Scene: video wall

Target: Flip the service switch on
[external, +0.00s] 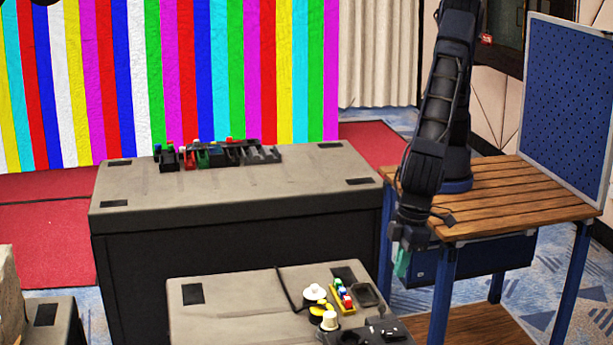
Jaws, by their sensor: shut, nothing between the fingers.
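My gripper (402,264) hangs pointing down at the front left corner of the wooden-topped bench, with green at its fingertips. It is shut and holds nothing. I cannot make out for certain which thing is the service switch. A black panel (386,331) with small light parts lies on the near grey case, below the gripper in the picture and partly cut off by the frame's bottom edge. A small red item (487,39) shows on the wall at the upper right. No switch position can be read.
The near case (225,291) also carries white knob-like items (315,291), a yellow item (321,310) and a cable. The larger case (125,185) behind holds a row of coloured parts (212,154). The bench (545,190) has a blue pegboard (568,95) and a blue box beneath.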

